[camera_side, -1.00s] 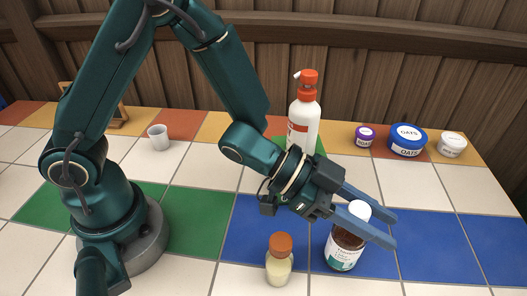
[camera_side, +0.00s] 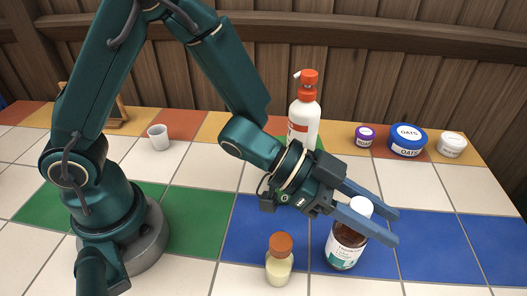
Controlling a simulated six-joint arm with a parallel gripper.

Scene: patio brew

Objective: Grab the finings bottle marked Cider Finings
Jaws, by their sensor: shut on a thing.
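A brown bottle (camera_side: 345,247) with a white cap and a white and teal label stands on or just above the blue tiles at the front right. Its label text is too small to read surely. My gripper (camera_side: 382,226) reaches in from the left and is shut on this bottle just below its cap, with one finger on the near side and one behind. The near finger hides part of the bottle's neck and shoulder.
A small pale bottle with an orange-brown cap (camera_side: 280,262) stands close left of the brown bottle. A white pump bottle (camera_side: 304,118) stands behind my wrist. A purple-lidded jar (camera_side: 364,136), blue OATS tub (camera_side: 407,142), white tub (camera_side: 452,145) and white cup (camera_side: 158,137) stand further back.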

